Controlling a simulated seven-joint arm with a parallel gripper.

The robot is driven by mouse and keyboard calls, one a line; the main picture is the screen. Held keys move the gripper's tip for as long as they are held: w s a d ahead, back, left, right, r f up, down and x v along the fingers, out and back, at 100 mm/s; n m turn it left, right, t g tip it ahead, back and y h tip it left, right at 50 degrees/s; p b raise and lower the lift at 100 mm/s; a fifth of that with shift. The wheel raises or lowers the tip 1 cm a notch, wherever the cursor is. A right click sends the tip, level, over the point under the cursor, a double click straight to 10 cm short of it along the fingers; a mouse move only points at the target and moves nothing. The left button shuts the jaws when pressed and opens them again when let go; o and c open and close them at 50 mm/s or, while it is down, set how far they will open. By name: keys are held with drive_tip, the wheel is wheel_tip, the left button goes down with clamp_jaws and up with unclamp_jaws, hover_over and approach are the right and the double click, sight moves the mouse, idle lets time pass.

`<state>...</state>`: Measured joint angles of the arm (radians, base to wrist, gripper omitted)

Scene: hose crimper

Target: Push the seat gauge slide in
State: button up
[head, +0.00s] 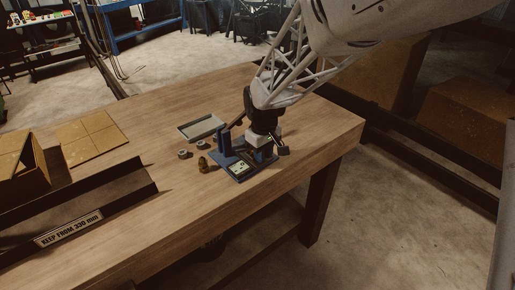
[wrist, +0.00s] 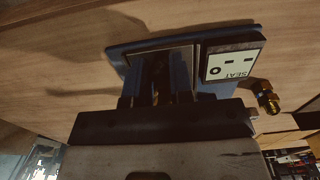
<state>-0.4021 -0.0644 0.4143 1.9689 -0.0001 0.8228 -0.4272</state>
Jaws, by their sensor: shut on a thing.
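A blue crimper fixture (head: 227,157) stands on the wooden bench, with a blue upright at its left. Its white plate marked SEAT (head: 238,168) is at the front; it also shows in the wrist view (wrist: 233,62), right of the fixture's recess. My gripper (head: 259,153) is low over the right part of the fixture, pointing down. In the wrist view my gripper (wrist: 155,88) is shut on a part of the fixture beside the SEAT plate. The gripper's body hides most of that part. I cannot make out the seat gauge slide or its position.
A brass fitting (head: 203,163) stands just left of the fixture; it also shows in the wrist view (wrist: 265,97). Small grey rings (head: 183,154) and a grey tray (head: 201,127) lie behind it. A dark channel (head: 85,205) is at left. The front bench is clear.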

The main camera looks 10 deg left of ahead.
drive_tip(key=shift+w+a, duration=1.95)
drive_tip(key=shift+a, duration=0.2)
idle(1.7)
drive_tip(key=o, duration=1.5)
drive_tip(key=shift+r, duration=0.2)
drive_tip(key=shift+r, duration=4.3)
